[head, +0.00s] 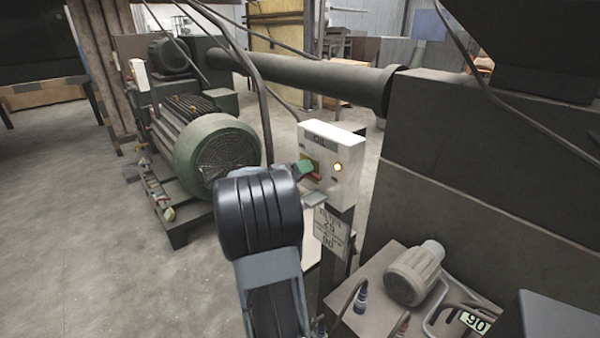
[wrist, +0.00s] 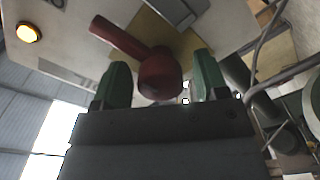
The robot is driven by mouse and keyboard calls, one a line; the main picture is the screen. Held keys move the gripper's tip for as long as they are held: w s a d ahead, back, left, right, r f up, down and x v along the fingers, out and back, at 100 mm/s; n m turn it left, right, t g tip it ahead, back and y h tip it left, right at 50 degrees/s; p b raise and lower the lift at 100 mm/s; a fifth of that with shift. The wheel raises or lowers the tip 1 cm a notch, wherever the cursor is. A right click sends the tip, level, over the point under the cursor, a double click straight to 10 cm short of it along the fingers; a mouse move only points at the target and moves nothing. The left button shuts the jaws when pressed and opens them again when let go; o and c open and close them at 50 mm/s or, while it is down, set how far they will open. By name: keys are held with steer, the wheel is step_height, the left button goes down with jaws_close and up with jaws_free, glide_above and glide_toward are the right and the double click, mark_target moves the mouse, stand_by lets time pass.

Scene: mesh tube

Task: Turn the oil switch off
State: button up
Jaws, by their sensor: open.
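The oil switch is a red rotary handle (wrist: 140,52) on a yellow plate (wrist: 190,48). The plate is on the front of a white control box (head: 345,185) labelled OIL. My gripper (head: 308,180) is at the box front, with its green fingers (wrist: 160,72) open on either side of the handle's round end in the wrist view. The handle's bar points to the upper left there. I cannot tell whether the fingers touch it. An amber lamp (head: 338,167) on the box is lit.
The box stands on a post with a sign (head: 331,233). A small motor (head: 412,273) and cables are at lower right, beside a large dark machine (head: 470,150). A large green motor (head: 215,148) is behind on the left. Open floor (head: 70,220) lies at left.

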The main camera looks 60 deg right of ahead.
steer(key=shift+c, duration=0.2)
steer(key=c, duration=0.8)
steer(key=shift+c, duration=0.2)
steer(key=shift+f+n, duration=0.15)
steer(key=shift+n, duration=0.15)
steer(key=shift+c, duration=0.2)
